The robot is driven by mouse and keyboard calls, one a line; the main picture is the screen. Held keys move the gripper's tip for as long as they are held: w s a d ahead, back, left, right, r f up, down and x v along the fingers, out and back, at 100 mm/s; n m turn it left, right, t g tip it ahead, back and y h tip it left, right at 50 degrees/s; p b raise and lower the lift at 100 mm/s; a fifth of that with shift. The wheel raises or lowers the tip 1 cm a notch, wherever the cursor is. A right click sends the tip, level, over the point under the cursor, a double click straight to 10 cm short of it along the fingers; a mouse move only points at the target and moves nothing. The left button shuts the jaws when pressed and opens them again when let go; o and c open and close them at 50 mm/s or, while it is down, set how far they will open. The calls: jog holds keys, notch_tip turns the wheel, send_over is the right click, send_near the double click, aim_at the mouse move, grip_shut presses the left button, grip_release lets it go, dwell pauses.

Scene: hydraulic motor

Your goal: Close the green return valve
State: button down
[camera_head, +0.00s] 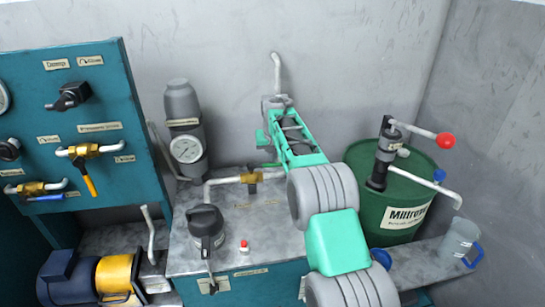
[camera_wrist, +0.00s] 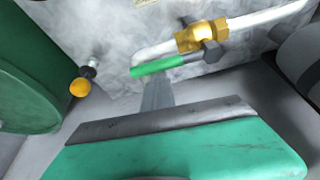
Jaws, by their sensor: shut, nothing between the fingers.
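The green return valve has a brass body (camera_wrist: 203,36) on a pale pipe and a green lever (camera_wrist: 157,66). The lever lies roughly along the pipe in the wrist view. In the head view the brass body (camera_head: 250,178) shows on the grey top plate, and my arm largely hides the lever. My gripper (camera_wrist: 157,82) is shut and empty. Its fingertips are right beside the lever in the wrist view; I cannot tell whether they touch it. The fingers are hard to make out in the head view.
A pressure gauge (camera_head: 187,149) on a grey cylinder stands left of the valve. A green drum (camera_head: 398,206) with a hand pump is at the right. An orange knob (camera_wrist: 80,88) is near the lever.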

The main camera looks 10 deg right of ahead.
jog(key=shift+s+m+h, duration=0.4)
jog(key=shift+s+m, duration=0.35)
jog(key=shift+m, duration=0.15)
jog(key=s+a+m+g+h+p, duration=0.1)
jog(key=s+a+m+h+p, duration=0.1)
jog(key=s+a+m+p, duration=0.2)
jog(key=shift+s+a+m+g, duration=0.4)
jog(key=shift+s+a+m, duration=0.95)
jog(key=shift+m, duration=0.55)
jog(key=shift+s+a+f, duration=0.1)
jog(key=shift+s+f, duration=0.05)
jog(key=shift+s, duration=0.05)
